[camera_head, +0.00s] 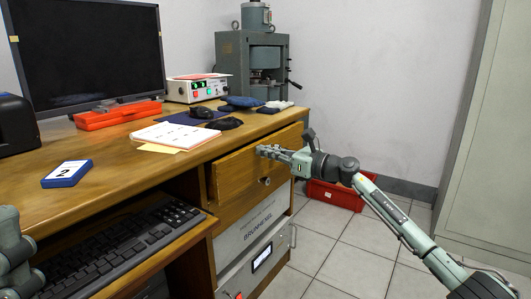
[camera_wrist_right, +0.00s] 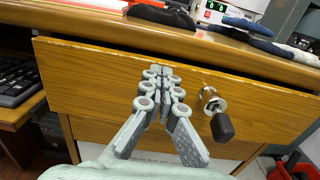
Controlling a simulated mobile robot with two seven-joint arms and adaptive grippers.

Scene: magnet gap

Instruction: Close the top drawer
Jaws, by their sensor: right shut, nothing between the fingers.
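The top drawer (camera_head: 233,182) is a wooden drawer at the right end of the desk, partly pulled out, with a dark gap above its front. I cannot tell whether the fingertips touch the wood. Part of my left arm shows at the left edge of the head view; its fingers do not.
A lower unit (camera_head: 255,225) with a label sits below the drawer. The desk top (camera_head: 120,190) holds a notebook (camera_head: 175,135), a blue box (camera_head: 67,173) and a mouse. A red crate (camera_head: 335,194) stands on the floor behind my right arm. The tiled floor at right is clear.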

